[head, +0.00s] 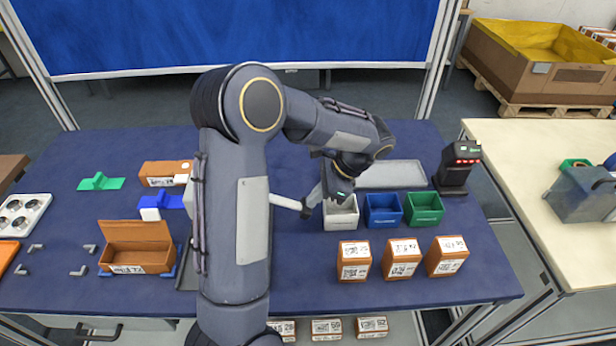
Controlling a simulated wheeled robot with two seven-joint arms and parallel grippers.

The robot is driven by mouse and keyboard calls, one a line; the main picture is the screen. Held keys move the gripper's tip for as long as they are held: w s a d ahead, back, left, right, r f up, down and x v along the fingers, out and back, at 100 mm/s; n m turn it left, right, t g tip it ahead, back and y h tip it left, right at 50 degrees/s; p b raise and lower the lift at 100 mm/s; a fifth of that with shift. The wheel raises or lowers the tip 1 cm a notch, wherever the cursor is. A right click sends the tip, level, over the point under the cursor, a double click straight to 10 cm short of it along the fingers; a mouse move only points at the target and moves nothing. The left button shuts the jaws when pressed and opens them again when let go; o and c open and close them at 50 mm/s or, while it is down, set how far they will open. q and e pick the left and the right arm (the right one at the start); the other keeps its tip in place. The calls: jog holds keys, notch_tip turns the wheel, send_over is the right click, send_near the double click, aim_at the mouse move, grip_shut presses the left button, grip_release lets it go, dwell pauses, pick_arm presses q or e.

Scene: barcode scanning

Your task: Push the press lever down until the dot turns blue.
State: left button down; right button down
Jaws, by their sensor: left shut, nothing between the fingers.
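A pale lever rod (285,202) with a dark knob at its right end sticks out from behind my left arm, low over the blue table. The press body is mostly hidden behind that arm. My left gripper (318,199) is shut and empty, pointing down and left, close to the knob. I cannot tell whether it touches the knob. No blue dot can be made out. A pale round spot shows on a brown box (158,170) behind the arm, but I cannot tell if it belongs to the press. My right gripper is not in view.
White (341,224), blue (383,219) and green (424,217) bins stand right of the lever, before a grey tray (392,174). Several labelled boxes (402,264) stand in front. A black scanner (457,170) stands at the right. An open brown box (137,258) sits at the left.

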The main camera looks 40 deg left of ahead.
pick_arm(q)
jog(key=v, duration=0.7)
jog(key=shift+r, duration=0.25)
jog(key=shift+d, duration=0.1)
jog(key=shift+w, duration=0.1)
